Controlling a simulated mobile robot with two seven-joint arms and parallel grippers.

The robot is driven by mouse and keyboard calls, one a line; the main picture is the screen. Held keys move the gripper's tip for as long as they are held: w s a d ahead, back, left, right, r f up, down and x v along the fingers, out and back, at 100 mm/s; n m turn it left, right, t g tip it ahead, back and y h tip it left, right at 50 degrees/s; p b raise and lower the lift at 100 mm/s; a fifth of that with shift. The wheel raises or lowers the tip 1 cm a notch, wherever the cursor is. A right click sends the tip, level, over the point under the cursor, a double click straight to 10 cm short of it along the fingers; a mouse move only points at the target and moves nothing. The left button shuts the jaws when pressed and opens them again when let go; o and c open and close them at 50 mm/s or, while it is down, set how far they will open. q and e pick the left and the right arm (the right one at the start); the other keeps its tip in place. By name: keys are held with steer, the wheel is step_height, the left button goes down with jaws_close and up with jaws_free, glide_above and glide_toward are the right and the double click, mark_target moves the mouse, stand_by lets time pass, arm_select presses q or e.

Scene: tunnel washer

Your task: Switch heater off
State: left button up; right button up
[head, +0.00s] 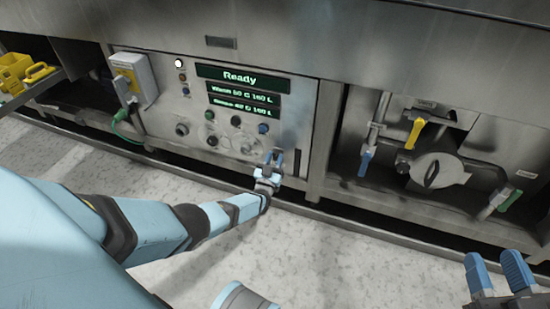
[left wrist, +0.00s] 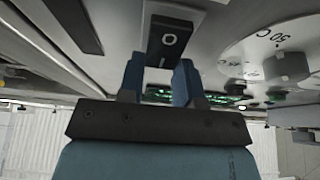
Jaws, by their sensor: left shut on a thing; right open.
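The control panel (head: 160,115) has lit displays (head: 243,76), the top one reading "Ready". My left gripper (head: 273,158) is at the panel's lower right, beside a round dial (head: 249,147). In the left wrist view its blue fingers (left wrist: 159,78) are at a black rocker switch (left wrist: 170,40) marked "O", one finger at each side of its near end. They are shut on it, though the exact contact is partly hidden. The dial marked "50 C" (left wrist: 268,60) is to the right there. My right gripper (head: 500,275) is open and empty at the lower right of the head view.
Several knobs and buttons (head: 182,129) are on the panel left of my left gripper. A black slot (head: 297,162) is just to its right. Blue, yellow and green valve handles (head: 414,134) are in the bay further right. Yellow containers (head: 15,70) stand far left. The speckled floor is open.

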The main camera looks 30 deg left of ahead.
arm_select(q)
steer(key=shift+a, duration=0.1)
stand_by(0.4)
steer(key=o, duration=0.9)
arm_select(e)
steer(key=shift+w, duration=0.1)
arm_select(q)
steer(key=shift+s, duration=0.1)
steer(key=shift+s+f, duration=0.2)
steer(key=shift+s, duration=0.1)
steer(key=p+v, duration=0.2)
steer(key=v, duration=1.1)
steer(key=shift+f, duration=0.2)
arm_select(e)
steer(key=shift+s+a+f+m+g+h, duration=0.2)
steer(key=shift+s+a+m+g+h, duration=0.2)
steer(key=shift+m, duration=0.5)
steer(key=shift+d, duration=0.1)
